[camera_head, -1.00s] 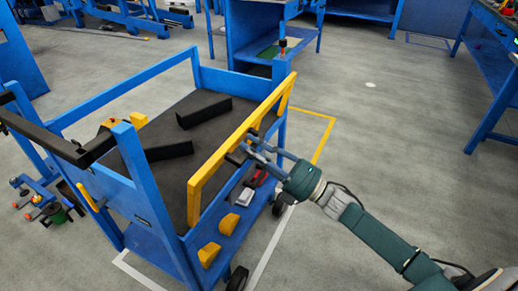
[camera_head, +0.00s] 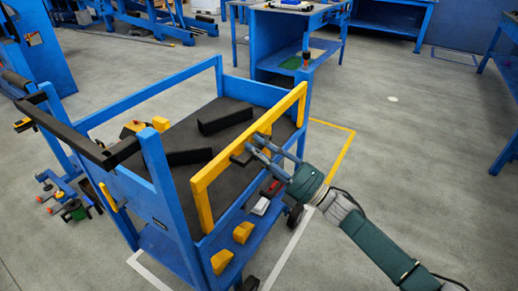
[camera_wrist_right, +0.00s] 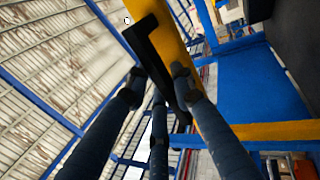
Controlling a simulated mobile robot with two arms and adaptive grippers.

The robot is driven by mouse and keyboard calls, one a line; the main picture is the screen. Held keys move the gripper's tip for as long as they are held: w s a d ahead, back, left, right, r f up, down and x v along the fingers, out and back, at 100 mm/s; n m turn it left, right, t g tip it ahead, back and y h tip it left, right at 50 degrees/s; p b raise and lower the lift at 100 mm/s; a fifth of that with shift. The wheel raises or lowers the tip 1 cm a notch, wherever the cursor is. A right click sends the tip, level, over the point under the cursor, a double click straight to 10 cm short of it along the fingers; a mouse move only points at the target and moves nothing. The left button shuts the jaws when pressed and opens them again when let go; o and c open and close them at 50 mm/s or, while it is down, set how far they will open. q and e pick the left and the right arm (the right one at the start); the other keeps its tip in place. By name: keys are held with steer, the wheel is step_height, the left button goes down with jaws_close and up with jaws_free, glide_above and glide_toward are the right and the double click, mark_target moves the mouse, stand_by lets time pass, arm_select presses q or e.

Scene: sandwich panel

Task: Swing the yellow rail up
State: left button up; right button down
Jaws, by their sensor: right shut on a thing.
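The yellow rail (camera_head: 236,146) runs along the right side of the blue cart (camera_head: 158,187). It stands above the cart's dark top, with its near leg reaching down to the cart's edge. My right gripper (camera_head: 256,150) comes in from the right at the middle of the rail. It is shut on the black handle (camera_head: 240,159) of the rail. In the right wrist view the fingers close around the black handle (camera_wrist_right: 150,55), and the yellow rail (camera_wrist_right: 178,45) passes just behind it. The fingers hide part of the handle. My left gripper does not show.
Two black blocks (camera_head: 225,120) lie on the cart's top. Yellow pieces (camera_head: 242,232) and a white item (camera_head: 261,206) sit on its lower shelf. A blue workbench (camera_head: 290,45) stands behind the cart. The floor to the right is clear.

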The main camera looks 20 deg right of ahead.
steer(key=c, duration=1.5)
jaws_free()
steer(key=shift+w+a+r, duration=0.1)
steer(key=shift+w+r, duration=0.05)
steer(key=shift+r, duration=0.05)
steer(key=shift+c, duration=0.2)
steer(key=shift+a, duration=0.1)
steer(key=shift+f, duration=0.1)
steer(key=v, duration=1.2)
steer(key=shift+w+f, duration=0.15)
